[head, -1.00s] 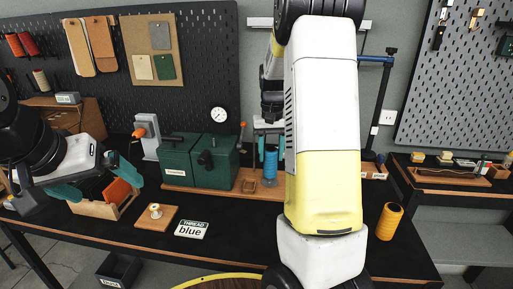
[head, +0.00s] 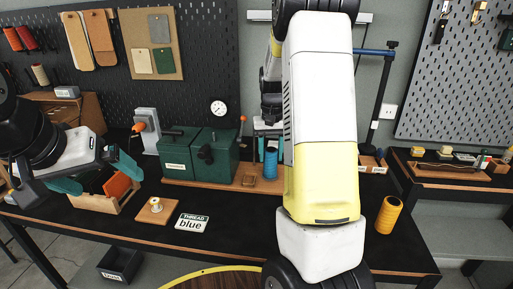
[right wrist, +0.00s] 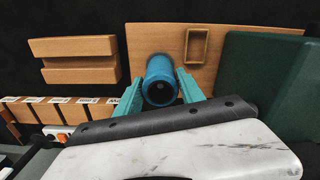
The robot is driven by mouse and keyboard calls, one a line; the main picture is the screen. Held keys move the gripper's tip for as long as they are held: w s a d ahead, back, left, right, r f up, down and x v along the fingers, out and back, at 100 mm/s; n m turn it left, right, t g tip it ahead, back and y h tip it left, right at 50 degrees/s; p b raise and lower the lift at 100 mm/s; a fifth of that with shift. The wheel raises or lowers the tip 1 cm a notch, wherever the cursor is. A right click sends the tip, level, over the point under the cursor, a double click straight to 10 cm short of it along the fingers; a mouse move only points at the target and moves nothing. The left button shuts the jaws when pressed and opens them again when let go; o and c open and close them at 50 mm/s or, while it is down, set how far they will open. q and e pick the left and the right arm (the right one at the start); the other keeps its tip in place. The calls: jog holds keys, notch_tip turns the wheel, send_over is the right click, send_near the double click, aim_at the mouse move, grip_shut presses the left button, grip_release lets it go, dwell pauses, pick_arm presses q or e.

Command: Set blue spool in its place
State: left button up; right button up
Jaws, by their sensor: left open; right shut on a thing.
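The blue spool (head: 271,164) is upright at the wooden base board (right wrist: 222,40), left of my right arm. In the right wrist view the spool (right wrist: 160,82) is between the teal fingers of my right gripper (right wrist: 161,86), which is shut on it. I cannot tell whether its bottom touches the board. A wooden block with a pale peg (head: 156,207) stands left of a "THREAD blue" card (head: 193,222). My left gripper (head: 98,176) is open, with its fingers about the wooden box of orange pieces (head: 98,203).
The green press (head: 200,156) with its gauge stands on the left part of the base board. A small wooden frame (right wrist: 195,45) is beside the spool. An orange spool (head: 388,214) stands at the right table end. A slotted wooden block (right wrist: 75,58) lies left of the board.

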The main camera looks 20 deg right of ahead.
jog(key=o, duration=1.4)
jog(key=shift+o, duration=0.2)
jog(key=shift+r, duration=0.1)
notch_tip(320, 180, up, 6)
jog(key=shift+r, duration=0.8)
